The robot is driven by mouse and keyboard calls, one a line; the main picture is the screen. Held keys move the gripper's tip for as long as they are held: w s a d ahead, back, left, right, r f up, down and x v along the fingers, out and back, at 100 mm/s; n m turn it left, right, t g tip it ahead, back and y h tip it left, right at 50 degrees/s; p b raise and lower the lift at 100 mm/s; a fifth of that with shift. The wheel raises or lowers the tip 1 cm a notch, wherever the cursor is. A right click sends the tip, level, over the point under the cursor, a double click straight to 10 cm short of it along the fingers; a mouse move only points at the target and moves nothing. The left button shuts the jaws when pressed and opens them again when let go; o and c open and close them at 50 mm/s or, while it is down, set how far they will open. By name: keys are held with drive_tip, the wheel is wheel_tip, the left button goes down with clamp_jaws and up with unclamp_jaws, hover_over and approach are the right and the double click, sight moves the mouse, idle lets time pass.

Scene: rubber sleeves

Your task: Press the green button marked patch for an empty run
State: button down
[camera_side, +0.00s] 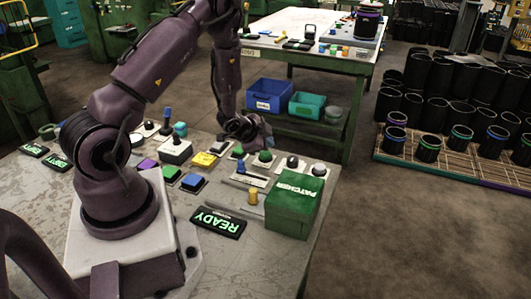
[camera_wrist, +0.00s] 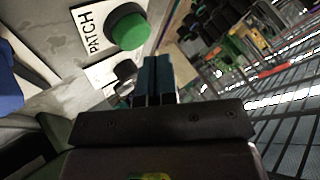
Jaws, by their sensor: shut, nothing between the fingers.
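In the wrist view, a round green button (camera_wrist: 129,29) sits on a white plate marked PATCH (camera_wrist: 92,30). My gripper (camera_wrist: 156,68) is shut and empty. Its fingertips appear below and right of the green button, with a visible gap in the picture. In the side view, my gripper (camera_side: 265,140) hangs low over the far part of the bench, close to a green button (camera_side: 265,156) on a pale plate. The labels there are too small to read, so I cannot tell whether this is the PATCH button.
A dark round knob (camera_wrist: 124,70) sits beside the green button. The bench (camera_side: 265,265) holds several other controls, including a blue button (camera_side: 193,182) and a yellow one (camera_side: 204,160). A green PATCHER box (camera_side: 290,215) and a lit READY sign (camera_side: 218,222) stand at the near right.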

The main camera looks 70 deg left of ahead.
sight(266, 153)
idle(0.7)
drive_tip(key=shift+f, duration=0.4)
drive_tip(key=shift+f, duration=0.4)
idle(0.5)
drive_tip(key=shift+r, duration=0.85)
drive_tip(key=shift+r, duration=2.5)
